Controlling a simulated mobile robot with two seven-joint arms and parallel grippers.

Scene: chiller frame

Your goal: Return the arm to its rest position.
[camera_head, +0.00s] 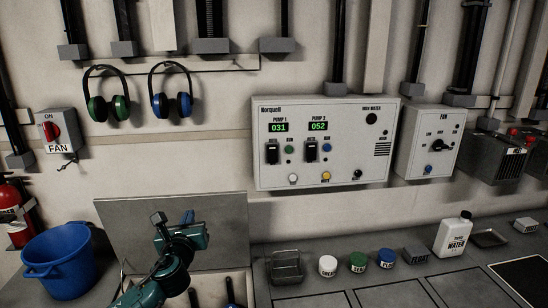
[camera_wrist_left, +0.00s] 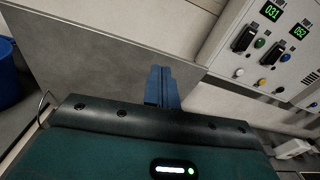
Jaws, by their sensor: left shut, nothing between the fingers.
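My left arm, teal, comes in from the bottom left in the head view. Its gripper (camera_head: 188,217) is raised in front of the grey upright panel (camera_head: 120,215), which looks like a raised lid. In the left wrist view the two blue fingers (camera_wrist_left: 161,88) are together, with nothing between them, and point toward the panel and wall. My right gripper is in neither view.
A control box (camera_head: 325,180) with pump displays and a smaller switch box (camera_head: 427,142) hang on the wall. A blue bucket (camera_head: 62,262) stands left. A wire basket (camera_head: 286,267), several capped jars and a white bottle (camera_head: 453,235) line the counter.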

